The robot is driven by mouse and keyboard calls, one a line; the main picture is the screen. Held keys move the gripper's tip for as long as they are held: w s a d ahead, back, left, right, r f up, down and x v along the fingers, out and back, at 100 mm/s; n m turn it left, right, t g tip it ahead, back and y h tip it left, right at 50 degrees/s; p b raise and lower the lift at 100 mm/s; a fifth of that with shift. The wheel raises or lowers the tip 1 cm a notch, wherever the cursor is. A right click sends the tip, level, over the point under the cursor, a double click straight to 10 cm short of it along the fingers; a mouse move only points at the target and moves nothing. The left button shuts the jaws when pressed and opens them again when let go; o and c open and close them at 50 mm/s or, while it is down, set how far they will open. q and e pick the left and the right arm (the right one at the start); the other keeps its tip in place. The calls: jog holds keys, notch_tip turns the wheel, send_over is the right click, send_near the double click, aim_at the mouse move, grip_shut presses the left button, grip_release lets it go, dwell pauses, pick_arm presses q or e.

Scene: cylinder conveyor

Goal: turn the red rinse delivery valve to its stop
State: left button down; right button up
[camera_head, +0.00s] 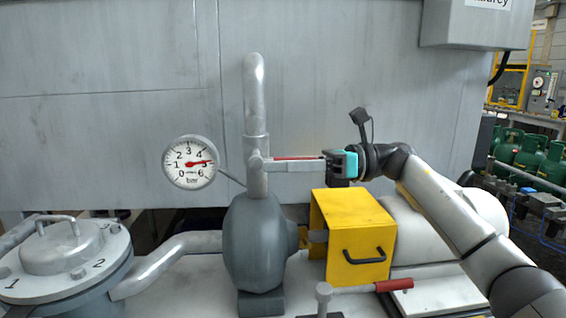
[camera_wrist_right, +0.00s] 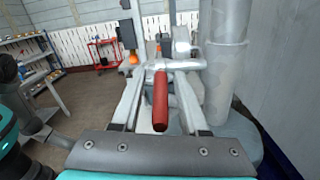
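A red-handled valve lever (camera_head: 293,158) sticks out level to the right from the upright metal pipe (camera_head: 257,120) above the grey pump. No label shows on it. In the right wrist view its red handle (camera_wrist_right: 160,100) points toward my palm. My right gripper (camera_head: 272,164) reaches in from the right at handle height. It is open, with one finger on each side of the handle and visible gaps on both sides; its fingers also show in the wrist view (camera_wrist_right: 160,78). My left gripper is not in view.
A second red-handled lever (camera_head: 392,285) lies lower in front, near a yellow box (camera_head: 352,235) with a black handle. A round gauge (camera_head: 190,162) is left of the pipe, its needle near 5. A grey pump (camera_head: 255,240) stands below. A grey wall panel (camera_head: 120,110) is behind.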

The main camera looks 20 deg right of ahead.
jog(key=shift+o, duration=0.3)
jog(key=shift+d+r, duration=0.1)
jog(key=shift+d, duration=0.1)
jog(key=shift+d, duration=0.1)
jog(key=shift+s+d, duration=0.1)
jog(key=shift+d, duration=0.25)
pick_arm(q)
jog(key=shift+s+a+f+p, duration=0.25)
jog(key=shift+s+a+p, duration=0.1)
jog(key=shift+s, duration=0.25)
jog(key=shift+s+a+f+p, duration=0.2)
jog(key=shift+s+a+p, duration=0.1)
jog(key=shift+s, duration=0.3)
pick_arm(e)
jog(key=v, duration=1.4)
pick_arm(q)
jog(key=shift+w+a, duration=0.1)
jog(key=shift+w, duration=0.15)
pick_arm(e)
jog(key=shift+d, duration=0.1)
